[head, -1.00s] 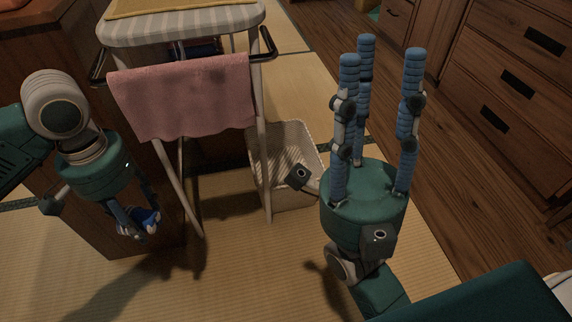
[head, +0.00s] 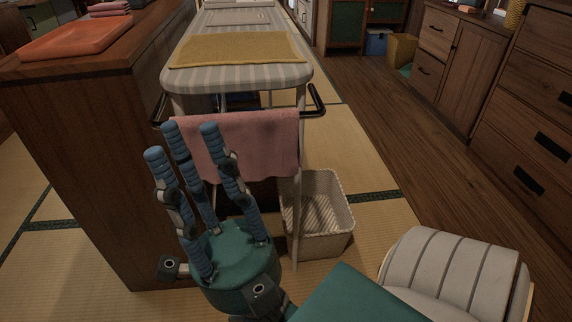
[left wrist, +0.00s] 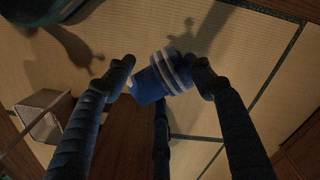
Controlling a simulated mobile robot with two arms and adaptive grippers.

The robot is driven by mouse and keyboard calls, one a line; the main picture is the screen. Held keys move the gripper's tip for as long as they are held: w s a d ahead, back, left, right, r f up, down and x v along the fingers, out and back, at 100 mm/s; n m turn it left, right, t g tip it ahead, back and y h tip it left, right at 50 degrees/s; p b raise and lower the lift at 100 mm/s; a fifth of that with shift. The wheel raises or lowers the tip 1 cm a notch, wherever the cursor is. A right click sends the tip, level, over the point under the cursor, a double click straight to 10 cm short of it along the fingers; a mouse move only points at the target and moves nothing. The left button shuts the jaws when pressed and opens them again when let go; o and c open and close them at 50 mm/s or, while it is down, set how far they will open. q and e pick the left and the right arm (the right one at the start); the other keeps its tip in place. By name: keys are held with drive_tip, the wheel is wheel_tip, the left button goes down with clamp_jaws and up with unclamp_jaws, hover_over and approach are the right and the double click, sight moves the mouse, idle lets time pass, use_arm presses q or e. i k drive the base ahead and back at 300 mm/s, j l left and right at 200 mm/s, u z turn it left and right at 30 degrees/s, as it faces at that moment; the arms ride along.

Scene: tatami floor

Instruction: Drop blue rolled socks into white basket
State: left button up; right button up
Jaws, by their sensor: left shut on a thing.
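The blue rolled socks (left wrist: 150,85), dark blue with white stripes, are in the left wrist view, held between the fingertips of my left gripper (left wrist: 160,72) above the tatami. The left gripper and socks are not visible in the head view. The white basket (head: 326,246) stands on the floor just right of the ironing board's leg, partly behind it. It also shows at the left in the left wrist view (left wrist: 45,128), apart from the socks. My right gripper (head: 177,138) is open and empty, fingers pointing up, in front of the pink towel.
An ironing board (head: 240,77) with a yellow cloth (head: 236,50) and a hanging pink towel (head: 265,140) stands beside the basket. A wooden counter (head: 90,150) is at the left, drawers (head: 525,120) at the right. Tatami right of the basket is clear.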

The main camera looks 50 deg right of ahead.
sight(306, 226)
drive_tip(key=l+u, duration=0.45)
drive_tip(key=k+l+u, duration=0.15)
drive_tip(key=u, duration=0.3)
drive_tip(key=k+l+u, duration=0.15)
drive_tip(key=u, duration=0.3)
drive_tip(key=k+l+u, duration=0.2)
drive_tip(key=u, duration=0.25)
drive_tip(key=k+l+u, duration=0.1)
drive_tip(key=k, duration=0.3)
drive_tip(key=k+l+u, duration=0.15)
drive_tip(key=k, duration=0.25)
drive_tip(key=k+l+z, duration=0.2)
drive_tip(key=z, duration=0.25)
drive_tip(key=k+l+z, duration=0.15)
drive_tip(key=z, duration=0.3)
drive_tip(key=k+l+z, duration=0.1)
drive_tip(key=l+z, duration=0.35)
drive_tip(key=i+l+z, duration=0.15)
drive_tip(key=l+z, duration=0.25)
drive_tip(key=i+l+z, duration=0.15)
drive_tip(key=l+z, duration=0.25)
drive_tip(key=i+j, duration=0.1)
drive_tip(key=i, duration=0.05)
